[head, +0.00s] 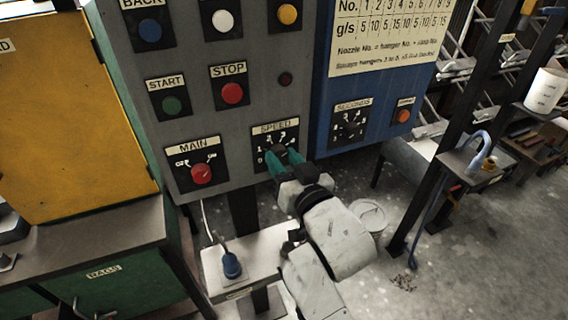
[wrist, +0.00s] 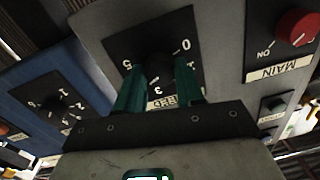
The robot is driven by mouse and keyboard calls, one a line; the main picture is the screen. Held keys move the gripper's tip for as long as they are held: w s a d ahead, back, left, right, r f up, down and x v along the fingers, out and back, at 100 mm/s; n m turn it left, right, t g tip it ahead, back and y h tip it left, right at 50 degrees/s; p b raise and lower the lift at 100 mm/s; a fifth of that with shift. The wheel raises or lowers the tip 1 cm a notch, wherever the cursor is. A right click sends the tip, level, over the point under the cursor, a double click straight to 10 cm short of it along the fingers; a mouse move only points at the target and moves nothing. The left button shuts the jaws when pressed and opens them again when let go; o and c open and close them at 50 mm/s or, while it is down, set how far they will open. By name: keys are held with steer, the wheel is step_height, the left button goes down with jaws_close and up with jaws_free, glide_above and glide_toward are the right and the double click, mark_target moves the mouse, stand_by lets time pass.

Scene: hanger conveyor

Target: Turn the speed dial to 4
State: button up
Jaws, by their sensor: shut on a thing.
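The speed dial's dark plate (head: 262,142) is on the lower right of the grey control panel, under a SPEED label. In the wrist view, the dial's dark knob (wrist: 157,66) sits on the plate (wrist: 122,42), seen upside down, with 0, 3 and 5 among its marks. My gripper (wrist: 160,82) has its green fingers on either side of the knob and is shut on it. In the head view my gripper (head: 284,158) covers the knob and part of the scale. I cannot tell which number the pointer faces.
The red MAIN switch (head: 201,173) is left of the dial, with the green START button (head: 172,104) and red STOP button (head: 232,93) above. The blue SECONDS dial panel (head: 348,125) is to the right. A small shelf (head: 215,268) with a blue-handled item (head: 231,264) stands below.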

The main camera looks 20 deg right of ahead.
steer(key=shift+m, duration=0.3)
steer(key=o, duration=1)
steer(key=shift+o, duration=0.2)
steer(key=s+b, duration=0.1)
steer(key=s, duration=0.9)
steer(key=shift+s+d, duration=0.25)
steer(key=shift+s, duration=0.1)
